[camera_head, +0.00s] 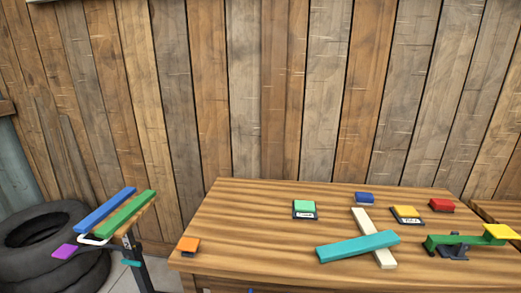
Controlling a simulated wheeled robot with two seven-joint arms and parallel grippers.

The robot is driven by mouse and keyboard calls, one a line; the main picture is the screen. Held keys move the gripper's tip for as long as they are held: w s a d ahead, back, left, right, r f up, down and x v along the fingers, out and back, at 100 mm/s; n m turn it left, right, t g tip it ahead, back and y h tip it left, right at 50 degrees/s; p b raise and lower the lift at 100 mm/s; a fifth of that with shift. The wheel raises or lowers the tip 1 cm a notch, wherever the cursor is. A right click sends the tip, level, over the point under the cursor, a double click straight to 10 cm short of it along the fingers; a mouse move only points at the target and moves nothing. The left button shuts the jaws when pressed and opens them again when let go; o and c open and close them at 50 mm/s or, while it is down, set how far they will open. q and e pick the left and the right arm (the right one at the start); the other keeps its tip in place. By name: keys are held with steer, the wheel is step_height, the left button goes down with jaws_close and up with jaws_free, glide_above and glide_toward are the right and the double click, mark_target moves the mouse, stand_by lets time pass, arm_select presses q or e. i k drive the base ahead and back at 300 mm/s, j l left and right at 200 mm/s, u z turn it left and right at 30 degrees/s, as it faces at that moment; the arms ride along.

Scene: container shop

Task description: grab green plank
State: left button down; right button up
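A long green plank (126,214) lies at the left beside a parallel blue plank (104,210). Neither of my grippers shows in the head view.
The wooden table (240,230) holds a teal plank (357,246) crossing a white plank (380,255), an orange block (188,244) and several small coloured blocks. Stacked tyres (35,230) stand behind the stand. A purple piece (64,251) sits at the stand's left.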

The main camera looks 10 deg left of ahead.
mark_target(110, 227)
steer(key=u, duration=1.3)
steer(key=i+z, duration=0.6)
steer(key=z, duration=0.15)
steer(key=i+j+z, duration=0.15)
steer(key=z, duration=0.25)
steer(key=i+j, duration=0.05)
steer(key=i, duration=0.05)
